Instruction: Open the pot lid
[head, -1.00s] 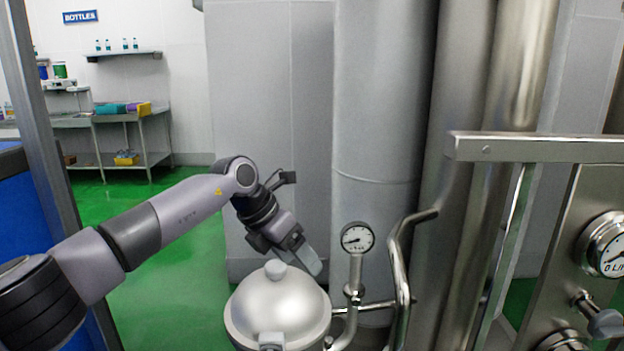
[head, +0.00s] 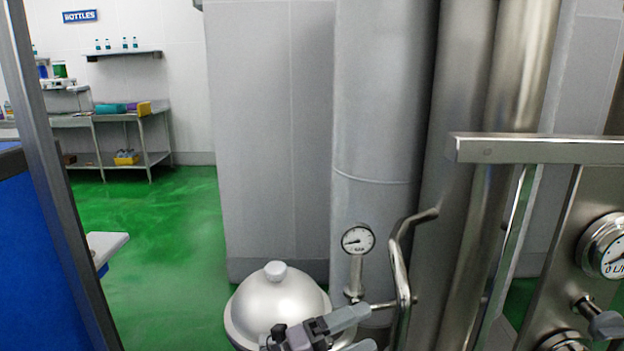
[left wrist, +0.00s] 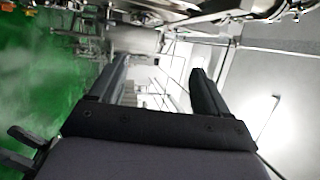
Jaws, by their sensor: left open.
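The pot has a silvery domed lid (head: 280,298) with a pale knob (head: 275,271) on top, low in the middle of the head view. The lid sits down on its rim. My left gripper (head: 368,329) is at the bottom edge of the head view, in front of the lid's lower right side, with its fingers pointing right. It is open and empty. It hides the front of the lid; contact cannot be told. In the left wrist view its two fingers (left wrist: 158,75) stand apart with nothing between them. My right gripper is not in view.
A pressure gauge (head: 357,239) and a bent steel pipe (head: 400,265) stand just right of the pot. A metal rail (head: 540,149) and a dial panel (head: 606,247) are at the right. A large steel column (head: 380,120) stands behind. Green floor (head: 170,270) lies open at the left.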

